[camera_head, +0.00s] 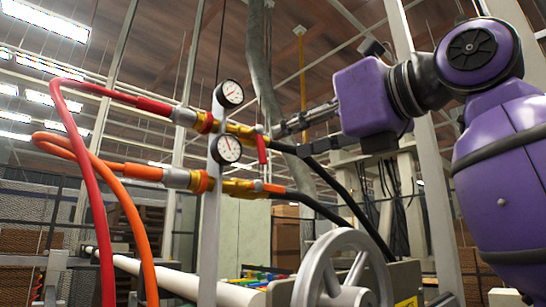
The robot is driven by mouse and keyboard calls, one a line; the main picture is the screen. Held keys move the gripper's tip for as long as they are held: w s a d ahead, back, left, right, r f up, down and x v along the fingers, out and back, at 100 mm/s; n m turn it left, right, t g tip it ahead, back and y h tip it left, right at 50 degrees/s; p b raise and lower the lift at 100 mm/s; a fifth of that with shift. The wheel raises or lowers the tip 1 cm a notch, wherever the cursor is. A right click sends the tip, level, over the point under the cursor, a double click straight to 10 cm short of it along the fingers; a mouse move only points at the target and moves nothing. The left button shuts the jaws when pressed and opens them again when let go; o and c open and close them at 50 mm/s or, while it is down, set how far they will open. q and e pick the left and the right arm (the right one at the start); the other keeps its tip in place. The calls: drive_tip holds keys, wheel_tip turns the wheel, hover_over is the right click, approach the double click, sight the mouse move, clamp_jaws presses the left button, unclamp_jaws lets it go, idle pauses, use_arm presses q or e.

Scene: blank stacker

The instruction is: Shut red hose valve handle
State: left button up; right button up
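The red hose valve handle (262,148) hangs downward, crosswise to its brass valve (240,130), at the end of the red hose (135,98). My purple arm reaches in from the right side of the head view. Nothing shows between the fingers.
Below, an orange hose (125,168) runs to a second valve with an orange handle (272,188). Two gauges (229,94) (226,149) sit on a grey post (211,240). Black hoses (335,182) lead right. A grey handwheel (340,270) stands below.

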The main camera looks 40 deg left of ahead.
sight(262, 147)
use_arm(q)
drive_tip(key=a, duration=0.4)
drive_tip(key=a+p, duration=0.1)
drive_tip(key=a, duration=0.1)
drive_tip(key=shift+s+a+f, duration=0.1)
drive_tip(key=shift+f, duration=0.25)
drive_tip(key=shift+s+a, duration=0.1)
drive_tip(key=shift+a, duration=0.15)
use_arm(e)
drive_tip(key=shift+r, duration=0.45)
use_arm(q)
drive_tip(key=shift+c, duration=0.3)
